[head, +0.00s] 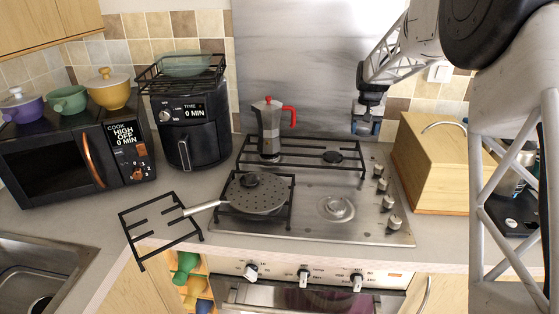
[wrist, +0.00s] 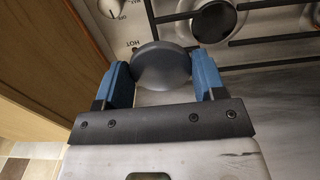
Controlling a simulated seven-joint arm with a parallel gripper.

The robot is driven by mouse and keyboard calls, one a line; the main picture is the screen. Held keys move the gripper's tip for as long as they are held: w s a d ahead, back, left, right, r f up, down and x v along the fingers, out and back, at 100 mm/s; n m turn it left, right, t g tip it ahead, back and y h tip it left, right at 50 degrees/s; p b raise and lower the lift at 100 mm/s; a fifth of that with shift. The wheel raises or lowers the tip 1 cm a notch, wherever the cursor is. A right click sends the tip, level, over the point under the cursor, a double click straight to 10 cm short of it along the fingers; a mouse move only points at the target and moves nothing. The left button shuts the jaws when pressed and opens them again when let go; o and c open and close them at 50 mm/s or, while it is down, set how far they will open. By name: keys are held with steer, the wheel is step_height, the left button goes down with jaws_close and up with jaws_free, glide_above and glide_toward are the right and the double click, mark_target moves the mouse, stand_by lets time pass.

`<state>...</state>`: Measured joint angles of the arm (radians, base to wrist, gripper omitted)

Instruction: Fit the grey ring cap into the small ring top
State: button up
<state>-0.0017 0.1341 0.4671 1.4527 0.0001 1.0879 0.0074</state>
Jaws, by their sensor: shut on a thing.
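My gripper (wrist: 165,75) is shut on the grey ring cap (wrist: 162,62), a smooth round disc between its two blue fingers in the wrist view. In the head view my gripper (head: 366,125) is in the air above the back right of the hob; the cap cannot be made out there. The small ring top (head: 337,208) is the bare, silver burner ring at the front right of the hob, with no cap or grate over it. My gripper is behind it and higher up. I cannot make out this ring in the wrist view.
The steel hob (head: 300,222) carries a lidded pan (head: 255,197), a moka pot (head: 268,128) and a capped back right burner (head: 333,157) under a grate. Knobs (head: 388,203) line its right edge. A wooden bread box (head: 435,165) stands right. A loose grate (head: 160,227) lies left.

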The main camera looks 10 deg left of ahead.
steer(key=s+a+m, duration=0.7)
steer(key=s+a, duration=0.9)
steer(key=s, duration=0.2)
steer(key=s+a+f+m, duration=0.2)
steer(key=s+a+m, duration=0.1)
steer(key=s, duration=0.7)
steer(key=s+a+f+m, duration=0.2)
steer(key=s+a+m, duration=0.2)
steer(key=s, duration=0.7)
steer(key=shift+s+a+m, duration=0.15)
steer(key=shift+s+m, duration=0.15)
steer(key=shift+m, duration=0.1)
steer(key=shift+w+f, duration=0.1)
steer(key=w+a, duration=0.2)
steer(key=w, duration=0.2)
steer(key=w+a+f, duration=0.1)
steer(key=w+a, duration=0.1)
steer(key=w, duration=0.2)
steer(key=w+a, duration=0.2)
steer(key=w, duration=0.2)
steer(key=shift+w+a+f, duration=0.15)
steer(key=shift+w, duration=0.15)
steer(key=shift+w, duration=0.1)
